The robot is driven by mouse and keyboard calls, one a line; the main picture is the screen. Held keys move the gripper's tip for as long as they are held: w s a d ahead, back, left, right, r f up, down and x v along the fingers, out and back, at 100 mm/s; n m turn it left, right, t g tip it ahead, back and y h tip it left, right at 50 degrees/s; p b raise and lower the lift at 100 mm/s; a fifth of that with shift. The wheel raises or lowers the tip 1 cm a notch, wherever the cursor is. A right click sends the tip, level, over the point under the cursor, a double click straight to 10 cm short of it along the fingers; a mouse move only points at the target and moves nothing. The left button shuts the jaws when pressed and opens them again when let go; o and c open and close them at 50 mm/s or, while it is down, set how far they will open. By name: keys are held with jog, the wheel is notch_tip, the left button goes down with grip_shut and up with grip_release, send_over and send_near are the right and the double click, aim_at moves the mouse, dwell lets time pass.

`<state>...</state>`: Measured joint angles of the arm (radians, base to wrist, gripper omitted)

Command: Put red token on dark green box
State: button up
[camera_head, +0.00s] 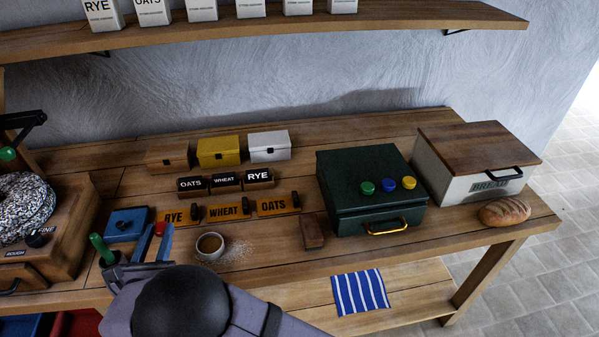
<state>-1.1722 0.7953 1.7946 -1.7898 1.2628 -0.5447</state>
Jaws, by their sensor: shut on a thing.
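A small red token (160,228) shows between the blue fingertips of my gripper (154,238), at the lower left of the head view. My gripper is shut on it, and the fingers hide part of it. I cannot tell how high it is above the bench. The dark green box (345,165) stands right of the middle, with its lid closed and a yellow handle at the front. A green token (367,188), a blue token (388,185) and a yellow token (409,182) sit in a row on its lid. My gripper is well left of the box.
A bread box (450,180) and a loaf (504,211) stand at the right. A brown block (313,232) and a cup (210,245) lie between my gripper and the green box. Labelled blocks and small boxes (218,151) stand behind. A blue box (126,224) is close left.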

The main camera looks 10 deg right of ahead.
jog(key=w+d+r+m+h, duration=0.3)
jog(key=w+d+r+h, duration=0.1)
jog(key=w+d, duration=0.6)
notch_tip(320, 180, up, 6)
jog(key=m+g+h+p, duration=0.2)
jog(key=m+g+h, duration=0.6)
jog(key=m+h, duration=0.1)
send_over(338, 198)
jog(key=shift+f+p, duration=0.95)
jog(key=shift+f, duration=4)
jog(key=shift+f, duration=0.1)
jog(key=shift+f, duration=0.1)
jog(key=o, duration=1)
